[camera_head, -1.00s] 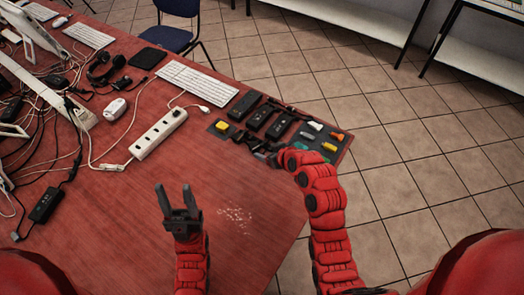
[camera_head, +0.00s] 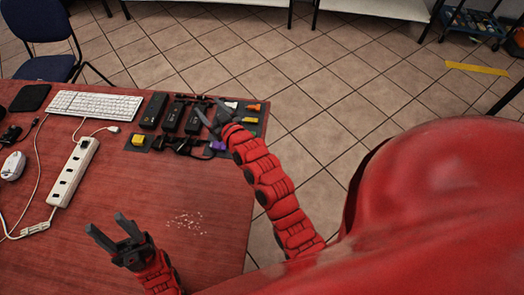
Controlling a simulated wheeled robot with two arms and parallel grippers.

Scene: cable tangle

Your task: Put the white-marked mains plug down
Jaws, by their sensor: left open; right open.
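My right gripper (camera_head: 212,110) is open above the right part of the dark mat (camera_head: 142,148), its fingers spread toward the far side. I see nothing between its fingers. Several black plugs or connectors (camera_head: 182,146) lie at the mat's near edge, just left of the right gripper. I cannot make out a white mark on any of them, so which one is the white-marked mains plug is unclear. My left gripper (camera_head: 106,230) is open and empty over the bare red table (camera_head: 110,185), well short of the mat.
The mat also holds black power bricks (camera_head: 154,110) and yellow, purple (camera_head: 217,146), white and orange pieces. A white power strip (camera_head: 73,173), keyboard (camera_head: 94,105) and mouse (camera_head: 13,166) lie left. White specks (camera_head: 186,222) mark the clear table front. The table's right edge is close.

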